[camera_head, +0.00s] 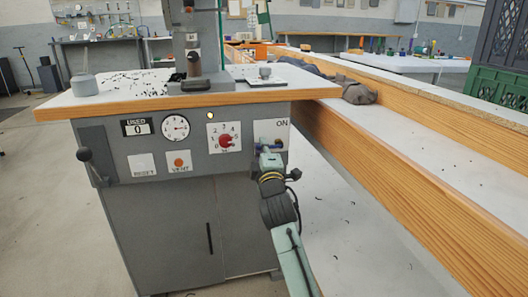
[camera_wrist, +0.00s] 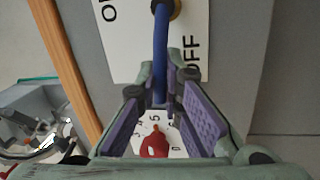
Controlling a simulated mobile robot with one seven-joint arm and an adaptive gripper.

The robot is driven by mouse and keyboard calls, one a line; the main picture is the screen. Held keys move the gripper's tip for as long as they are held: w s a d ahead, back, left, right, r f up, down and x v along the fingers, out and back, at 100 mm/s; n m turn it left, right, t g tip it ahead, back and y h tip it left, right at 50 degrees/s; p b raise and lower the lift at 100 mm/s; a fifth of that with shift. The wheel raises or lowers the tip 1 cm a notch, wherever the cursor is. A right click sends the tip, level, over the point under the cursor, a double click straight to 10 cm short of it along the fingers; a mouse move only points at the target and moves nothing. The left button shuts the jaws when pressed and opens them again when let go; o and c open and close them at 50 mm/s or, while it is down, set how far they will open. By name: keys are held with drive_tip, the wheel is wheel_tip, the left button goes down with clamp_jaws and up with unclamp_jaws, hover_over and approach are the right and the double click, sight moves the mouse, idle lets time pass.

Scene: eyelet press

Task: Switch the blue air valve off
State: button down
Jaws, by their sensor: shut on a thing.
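The blue air valve's handle (camera_wrist: 160,42) runs from a brass pivot (camera_wrist: 176,7) down between my fingers in the wrist view. My gripper (camera_wrist: 162,82) is shut on this handle near its free end. In the head view my gripper (camera_head: 268,153) is at the right of the front panel, and a little of the blue handle (camera_head: 279,146) shows behind it. The handle points left, roughly level, towards the red dial. The white label plate (camera_head: 262,128) reads ON at its upper right. OFF shows beside the handle in the wrist view and is hidden in the head view.
Left of the valve are a red knob dial (camera_head: 224,138), a pressure gauge (camera_head: 175,127), an orange VENT button (camera_head: 179,162) and a black lever (camera_head: 88,158). The wooden table edge (camera_head: 190,103) overhangs the panel. A long wooden-sided bench (camera_head: 400,155) stands close on the right.

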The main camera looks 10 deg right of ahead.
drive_tip(key=shift+f+n+b, duration=0.4)
drive_tip(key=shift+n+b, duration=0.15)
drive_tip(key=shift+n, duration=0.35)
drive_tip(key=c, duration=1.7)
unclamp_jaws()
wheel_tip(320, 180, up, 10)
drive_tip(key=shift+c, duration=0.4)
